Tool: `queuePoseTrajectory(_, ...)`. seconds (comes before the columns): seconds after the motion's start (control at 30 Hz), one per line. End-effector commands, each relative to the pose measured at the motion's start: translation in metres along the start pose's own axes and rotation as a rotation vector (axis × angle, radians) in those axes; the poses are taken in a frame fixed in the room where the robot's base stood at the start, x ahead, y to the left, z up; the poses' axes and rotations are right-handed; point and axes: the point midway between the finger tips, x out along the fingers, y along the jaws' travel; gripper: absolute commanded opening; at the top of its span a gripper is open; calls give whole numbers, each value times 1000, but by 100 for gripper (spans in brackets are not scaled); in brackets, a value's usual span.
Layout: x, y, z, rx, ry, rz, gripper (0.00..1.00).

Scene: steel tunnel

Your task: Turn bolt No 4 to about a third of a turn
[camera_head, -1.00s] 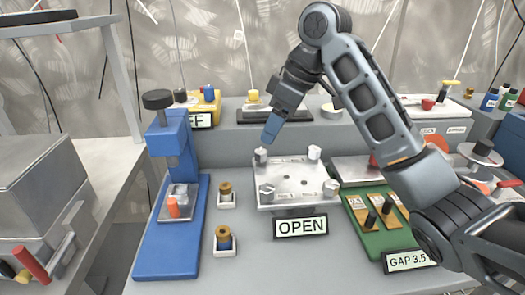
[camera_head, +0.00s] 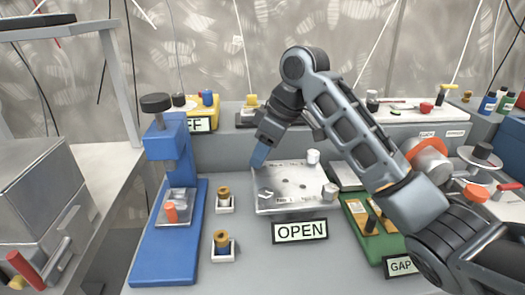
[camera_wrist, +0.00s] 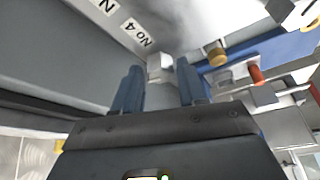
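A pale metal plate (camera_head: 290,203) lies on the grey bench behind the OPEN sign. White bolts show at its back right (camera_head: 313,157) and front right (camera_head: 330,191); another is at the front left. My gripper (camera_head: 258,161) points down at the back left corner, where its fingers hide the bolt. In the wrist view a white bolt, bolt No 4 (camera_wrist: 160,62), stands beside the "No 4" label (camera_wrist: 137,33). It sits between the tips of my two blue fingers, which are apart. Whether they touch it, I cannot tell.
A blue press (camera_head: 168,215) stands left of the plate, with two small holders of brass-coloured parts (camera_head: 222,246) between. A green block (camera_head: 372,222) is at the right, under my arm. The OPEN sign (camera_head: 300,230) stands in front.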

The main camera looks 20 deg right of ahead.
Motion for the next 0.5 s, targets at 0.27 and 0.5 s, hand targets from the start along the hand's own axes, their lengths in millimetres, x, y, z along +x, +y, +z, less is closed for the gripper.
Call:
queuePoseTrajectory(0.27,0,0,0,0,0,0,14)
queuePoseTrajectory(0.5,0,0,0,2,0,1,2)
